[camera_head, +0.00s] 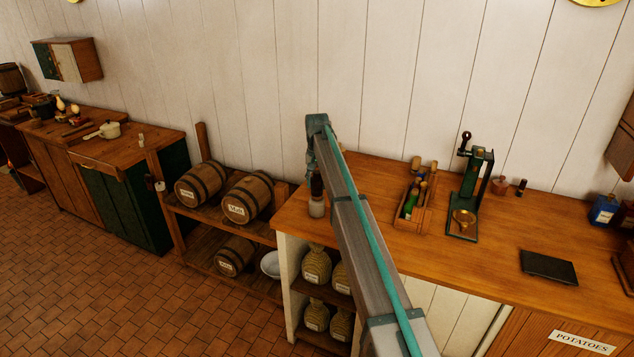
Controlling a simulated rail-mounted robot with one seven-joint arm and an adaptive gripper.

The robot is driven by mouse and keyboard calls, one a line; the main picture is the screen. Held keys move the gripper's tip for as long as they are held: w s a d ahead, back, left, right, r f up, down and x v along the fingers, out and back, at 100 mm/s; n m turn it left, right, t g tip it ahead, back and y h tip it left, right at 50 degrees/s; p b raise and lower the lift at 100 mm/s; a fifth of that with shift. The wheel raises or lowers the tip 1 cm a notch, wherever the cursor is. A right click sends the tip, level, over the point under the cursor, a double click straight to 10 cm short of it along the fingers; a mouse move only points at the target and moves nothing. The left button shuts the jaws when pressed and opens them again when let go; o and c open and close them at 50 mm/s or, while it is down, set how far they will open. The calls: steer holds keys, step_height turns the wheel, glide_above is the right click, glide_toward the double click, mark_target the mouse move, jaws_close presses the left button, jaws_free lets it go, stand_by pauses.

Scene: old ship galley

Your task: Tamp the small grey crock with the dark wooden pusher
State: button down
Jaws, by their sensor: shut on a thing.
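The small grey crock (316,208) stands upright near the left end of the wooden counter (470,262). The dark wooden pusher (316,186) is upright directly over the crock, and its lower end meets or enters the crock's mouth in the picture; I cannot tell how deep it is. My gripper (313,168) points down at the pusher's top and is shut on it. The fingertips are small and partly hidden by my own wrist and arm.
A wooden crate of bottles (413,208) and a green hand press (470,195) stand right of my arm. A small reddish pot (500,184) and a dark slab (548,267) lie further right. Barrels (248,197) rest on a rack left of the counter.

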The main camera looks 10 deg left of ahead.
mark_target(317, 172)
steer(key=shift+f, duration=0.7)
stand_by(0.7)
steer(key=shift+r, duration=0.15)
stand_by(0.4)
steer(key=shift+r+p, duration=1.2)
steer(key=shift+r, duration=2.25)
